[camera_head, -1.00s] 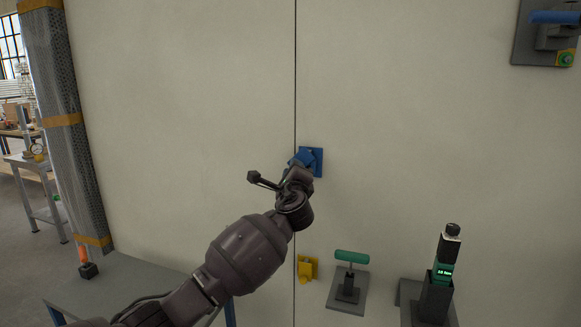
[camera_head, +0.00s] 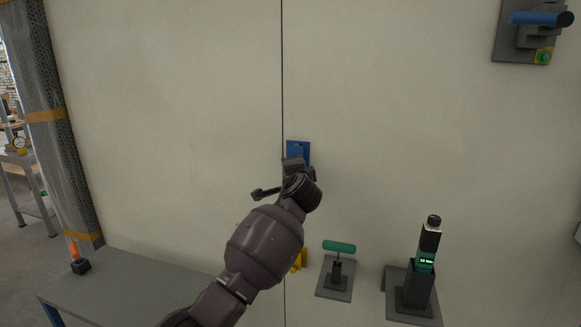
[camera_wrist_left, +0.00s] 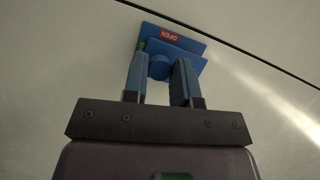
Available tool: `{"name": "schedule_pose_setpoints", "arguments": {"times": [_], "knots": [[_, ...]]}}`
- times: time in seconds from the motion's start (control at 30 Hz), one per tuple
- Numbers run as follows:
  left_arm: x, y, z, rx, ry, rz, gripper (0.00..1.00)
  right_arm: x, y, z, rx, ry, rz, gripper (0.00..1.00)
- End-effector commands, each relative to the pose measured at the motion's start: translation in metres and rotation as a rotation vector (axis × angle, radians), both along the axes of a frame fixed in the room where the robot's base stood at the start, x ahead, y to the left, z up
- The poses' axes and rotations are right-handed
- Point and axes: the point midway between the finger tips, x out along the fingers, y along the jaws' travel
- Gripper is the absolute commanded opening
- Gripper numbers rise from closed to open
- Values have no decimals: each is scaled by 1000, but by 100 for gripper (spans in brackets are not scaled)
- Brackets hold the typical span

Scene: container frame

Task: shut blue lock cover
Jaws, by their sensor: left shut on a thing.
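The blue lock cover (camera_head: 298,149) is on the pale wall panel, just right of the vertical seam. My left gripper (camera_head: 294,164) is at its lower part and hides much of it in the head view. In the left wrist view, the blue lock's plate (camera_wrist_left: 192,44) shows a red "OPEN" label (camera_wrist_left: 169,37), upside down in the picture. There, the left gripper's fingers (camera_wrist_left: 161,72) stand either side of a round blue knob (camera_wrist_left: 159,67) and are shut on it. My right gripper is not in view.
A yellow lock (camera_head: 299,261) is below, partly hidden by my arm. A green-handled lever (camera_head: 339,247) and a black device with a green display (camera_head: 426,262) stand to its right. A blue-handled lever (camera_head: 540,18) is at upper right. A grey table (camera_head: 130,285) is at lower left.

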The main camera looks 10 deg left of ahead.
Motion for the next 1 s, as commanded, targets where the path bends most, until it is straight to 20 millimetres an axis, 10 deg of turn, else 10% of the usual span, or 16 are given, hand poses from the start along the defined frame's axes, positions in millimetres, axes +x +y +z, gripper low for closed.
{"name": "schedule_pose_setpoints", "arguments": {"times": [0.57,0.6,0.77,1.0], "knots": [[0,-2,-2,-39,4,1,2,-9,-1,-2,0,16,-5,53],[0,-2,-2,-39,4,1,28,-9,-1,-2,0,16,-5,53],[0,-2,-1,-37,3,0,52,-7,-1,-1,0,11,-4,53],[0,-2,0,-37,2,0,52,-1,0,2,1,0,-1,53]]}}
